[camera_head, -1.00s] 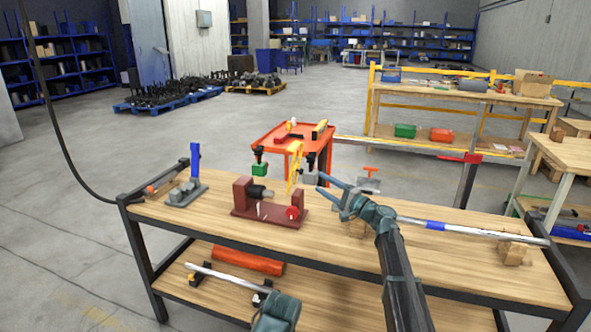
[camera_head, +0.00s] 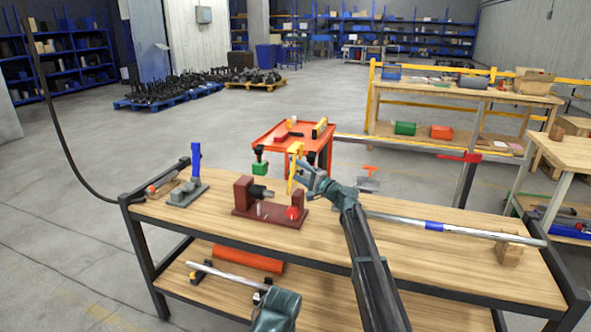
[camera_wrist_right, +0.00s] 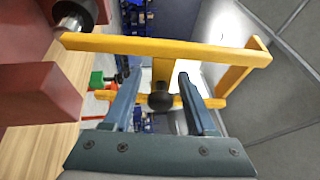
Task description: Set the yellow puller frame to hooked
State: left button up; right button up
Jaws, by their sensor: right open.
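In the right wrist view the yellow frame (camera_wrist_right: 215,52) shows as a long bar with a bent end and a cross piece. A black round knob (camera_wrist_right: 160,101) is on it. My right gripper (camera_head: 300,168) is at the frame. In the wrist view my right gripper (camera_wrist_right: 155,82) is open, its fingers on either side of the knob, not closed on it.
A grey clamp with a blue handle (camera_head: 196,165) stands at the bench's left. A long metal bar (camera_head: 470,232) rests on wooden blocks at the right. A red cart (camera_head: 270,135) stands behind the bench. The front bench top (camera_head: 330,240) is mostly clear.

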jog(key=shift+c, duration=0.2)
grip_shut()
jog(key=shift+s, duration=0.1)
dwell(1.1)
